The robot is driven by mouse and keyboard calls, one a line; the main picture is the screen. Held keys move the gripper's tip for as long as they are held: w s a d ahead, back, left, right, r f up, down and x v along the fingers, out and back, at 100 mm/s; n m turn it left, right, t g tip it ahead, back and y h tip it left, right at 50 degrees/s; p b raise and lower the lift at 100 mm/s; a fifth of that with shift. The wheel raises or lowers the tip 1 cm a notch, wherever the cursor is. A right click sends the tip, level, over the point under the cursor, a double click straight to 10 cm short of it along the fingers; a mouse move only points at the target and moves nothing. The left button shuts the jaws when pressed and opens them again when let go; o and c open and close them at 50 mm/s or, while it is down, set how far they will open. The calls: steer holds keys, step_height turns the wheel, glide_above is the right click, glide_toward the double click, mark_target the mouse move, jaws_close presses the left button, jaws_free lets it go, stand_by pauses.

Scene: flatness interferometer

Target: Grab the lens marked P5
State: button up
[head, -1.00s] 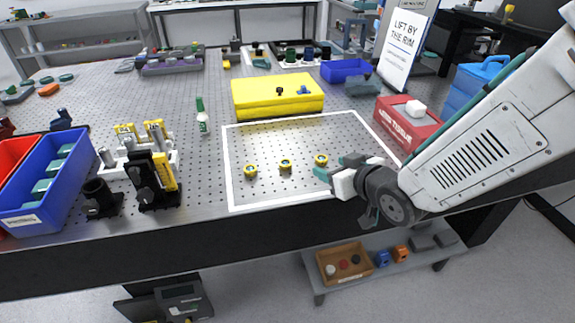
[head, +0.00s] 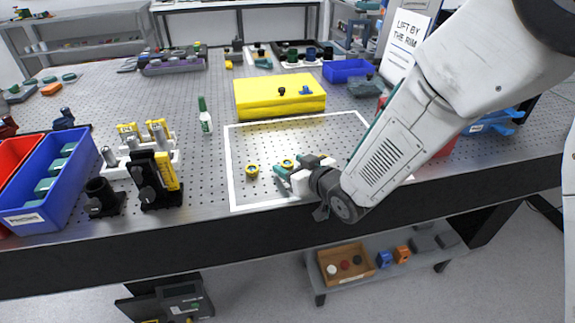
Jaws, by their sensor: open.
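Yellow-rimmed lenses lie in a row inside the white outline on the perforated table. The left lens (head: 252,171) is in full view. The middle lens (head: 288,164) is at the tips of my gripper (head: 293,168). My gripper is open, with its teal fingers pointing left at the middle lens; I cannot tell whether they touch it or are around it. The right lens is mostly hidden behind my gripper. The markings are too small to read, so I cannot tell which lens is P5.
A yellow case (head: 279,98) stands behind the outlined area (head: 231,184). Black and yellow optic mounts (head: 155,182) and a blue bin (head: 45,185) stand to the left. The front left of the outlined area is clear.

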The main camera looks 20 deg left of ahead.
steer(key=c, duration=1.1)
steer(key=shift+o, duration=0.2)
